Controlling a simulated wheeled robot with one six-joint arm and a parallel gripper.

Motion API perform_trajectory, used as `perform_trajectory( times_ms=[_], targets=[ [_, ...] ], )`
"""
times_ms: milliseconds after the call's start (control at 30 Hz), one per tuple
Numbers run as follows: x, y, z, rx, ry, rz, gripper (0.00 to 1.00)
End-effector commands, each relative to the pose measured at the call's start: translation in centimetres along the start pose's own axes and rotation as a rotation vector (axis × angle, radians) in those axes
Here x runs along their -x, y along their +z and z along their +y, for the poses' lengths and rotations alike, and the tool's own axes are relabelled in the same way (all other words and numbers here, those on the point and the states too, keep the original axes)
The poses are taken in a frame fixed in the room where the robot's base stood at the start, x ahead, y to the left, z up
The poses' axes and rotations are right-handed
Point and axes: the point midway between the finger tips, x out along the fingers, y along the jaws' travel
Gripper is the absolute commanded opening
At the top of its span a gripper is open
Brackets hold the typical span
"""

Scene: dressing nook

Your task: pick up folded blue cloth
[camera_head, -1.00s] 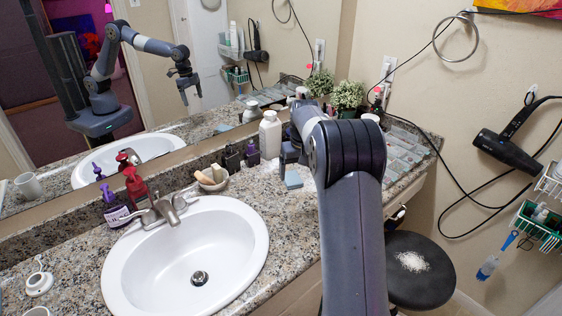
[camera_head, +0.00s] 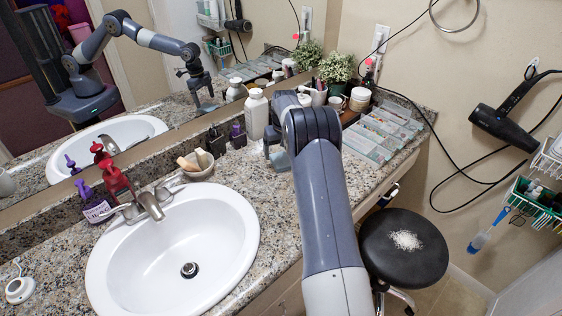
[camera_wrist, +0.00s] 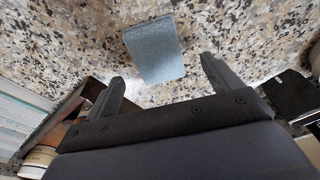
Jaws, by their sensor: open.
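The folded blue cloth (camera_wrist: 153,48) lies flat on the speckled granite counter in the wrist view, a small pale-blue rounded rectangle. In the head view only part of the cloth (camera_head: 281,162) shows beside my arm. My gripper (camera_wrist: 163,73) is open and empty; its two fingers point towards the cloth and sit to either side of its near end. The cloth looks apart from both fingers; the exact height gap is unclear. In the head view my gripper (camera_head: 271,146) is mostly hidden behind my arm.
A white sink (camera_head: 180,245) is left of the cloth. A white bottle (camera_head: 256,114), dark small bottles (camera_head: 237,134) and a shell dish (camera_head: 197,165) stand behind. A clear organizer (camera_head: 375,138) is right. A black stool (camera_head: 404,262) stands below the counter edge.

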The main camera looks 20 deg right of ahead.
Motion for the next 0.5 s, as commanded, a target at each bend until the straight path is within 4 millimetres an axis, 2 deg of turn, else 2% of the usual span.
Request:
perform_trajectory(
  times_ms=[200,300,500],
  targets=[
    [-3.4,0.4,0.2,-0.001,-0.001,-0.004,0.85],
    [-4.0,0.4,0.2,-0.001,0.000,-0.002,0.85],
    [-4.0,0.4,0.2,0.000,0.000,-0.001,0.84]
  ],
)
